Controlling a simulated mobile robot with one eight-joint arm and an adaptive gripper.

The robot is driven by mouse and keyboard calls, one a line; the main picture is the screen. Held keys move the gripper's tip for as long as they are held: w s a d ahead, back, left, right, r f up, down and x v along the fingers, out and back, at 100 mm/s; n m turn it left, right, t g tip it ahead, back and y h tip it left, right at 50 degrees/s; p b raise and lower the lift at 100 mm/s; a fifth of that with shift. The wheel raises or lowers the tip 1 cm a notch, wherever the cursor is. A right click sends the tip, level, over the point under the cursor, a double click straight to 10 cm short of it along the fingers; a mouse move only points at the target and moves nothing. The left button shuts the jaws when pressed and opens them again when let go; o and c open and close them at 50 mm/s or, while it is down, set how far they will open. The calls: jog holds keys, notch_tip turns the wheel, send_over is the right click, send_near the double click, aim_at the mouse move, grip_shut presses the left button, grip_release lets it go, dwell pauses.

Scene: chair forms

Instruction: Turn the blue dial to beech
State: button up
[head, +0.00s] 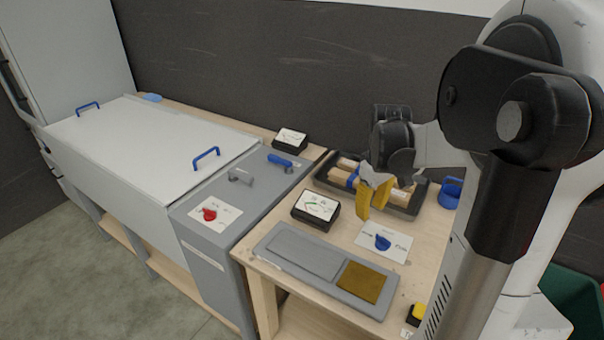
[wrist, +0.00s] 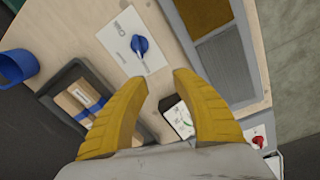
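The blue dial (head: 383,242) sits on a white label plate (head: 399,245) on the wooden table, right of the middle in the head view. In the wrist view the blue dial (wrist: 139,45) lies beyond my fingertips, near the top middle, with its plate (wrist: 122,46) around it. The print on the plate is too small to read. My gripper (head: 370,202) has yellow fingers and is above the table, behind the dial and apart from it. In the wrist view the fingers of my gripper (wrist: 162,78) stand wide apart with nothing between them.
A black tray (head: 335,184) with wooden pieces lies behind my gripper. A black-framed gauge (head: 316,207) stands left of the dial. A grey board (head: 283,258) with a brown pad (head: 361,282) lies in front. A blue mug (head: 450,192) stands at right.

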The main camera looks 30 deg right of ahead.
send_near(381, 236)
jog(key=shift+g+y, duration=0.3)
jog(key=shift+g, duration=0.1)
jog(key=f+b, duration=0.1)
jog(key=f, duration=0.2)
jog(key=f+b, duration=0.1)
jog(key=f, duration=0.2)
jog(key=w+f+b, duration=0.1)
jog(key=f, duration=0.3)
jog(key=shift+d+b, duration=0.3)
jog(key=shift+s, duration=0.1)
grip_shut()
